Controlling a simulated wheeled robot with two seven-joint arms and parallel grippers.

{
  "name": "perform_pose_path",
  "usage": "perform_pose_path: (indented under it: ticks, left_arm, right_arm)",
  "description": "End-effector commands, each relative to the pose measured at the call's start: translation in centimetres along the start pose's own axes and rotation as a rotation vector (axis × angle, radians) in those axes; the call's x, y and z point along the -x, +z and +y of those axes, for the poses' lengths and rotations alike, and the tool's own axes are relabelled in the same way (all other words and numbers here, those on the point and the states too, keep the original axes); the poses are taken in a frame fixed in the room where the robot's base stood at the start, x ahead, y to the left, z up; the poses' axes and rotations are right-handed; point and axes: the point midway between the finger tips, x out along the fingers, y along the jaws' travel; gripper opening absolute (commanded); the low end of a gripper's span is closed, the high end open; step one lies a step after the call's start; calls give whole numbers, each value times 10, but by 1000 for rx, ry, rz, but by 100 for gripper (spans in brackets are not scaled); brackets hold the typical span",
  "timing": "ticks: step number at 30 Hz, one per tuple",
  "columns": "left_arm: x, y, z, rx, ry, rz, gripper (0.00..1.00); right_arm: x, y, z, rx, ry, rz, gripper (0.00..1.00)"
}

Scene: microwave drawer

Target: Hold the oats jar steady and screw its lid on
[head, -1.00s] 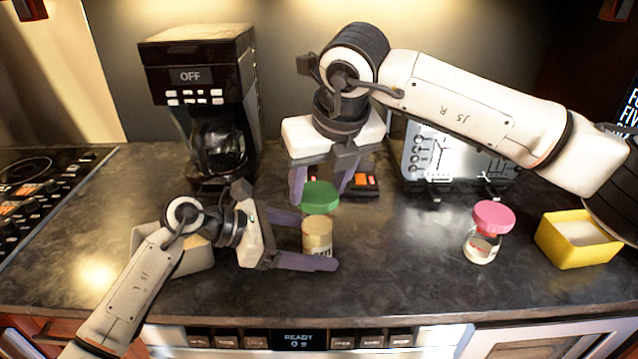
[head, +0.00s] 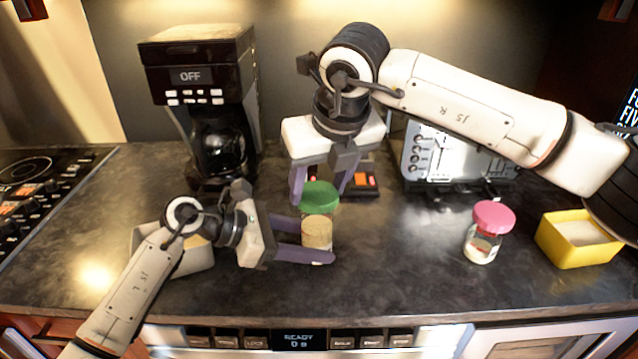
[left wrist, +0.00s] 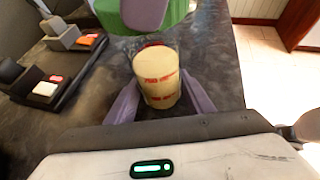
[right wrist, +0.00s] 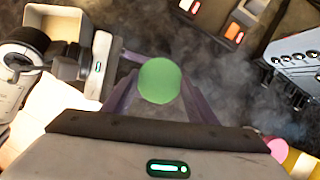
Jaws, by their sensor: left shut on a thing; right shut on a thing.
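The oats jar (head: 317,232) is a pale, oat-filled jar standing upright at the counter's middle. In the left wrist view the jar (left wrist: 158,80) shows red lettering. My left gripper (head: 309,240) is shut on the jar's sides, coming in from the left. The green lid (head: 319,195) is directly over the jar's top and also shows in the right wrist view (right wrist: 160,80). My right gripper (head: 322,192) points down from above, shut on the lid. I cannot tell whether the lid touches the jar rim. In the right wrist view the lid hides the jar.
A pink-lidded jar (head: 490,232) and a yellow container (head: 578,240) stand to the right. A coffee maker (head: 200,100) and a toaster-like appliance (head: 440,155) stand behind. A grey container (head: 190,262) is behind my left arm. The counter's front middle is clear.

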Motion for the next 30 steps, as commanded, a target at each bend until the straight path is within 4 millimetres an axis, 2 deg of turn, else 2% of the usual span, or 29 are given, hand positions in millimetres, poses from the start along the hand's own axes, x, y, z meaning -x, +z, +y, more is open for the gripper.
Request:
perform_pose_path:
  ticks: [30]
  left_arm:
    - [0, 0, 0, 0, 0, 1, 35]
  right_arm:
    - [-8, -3, 0, 0, 0, 0, 28]
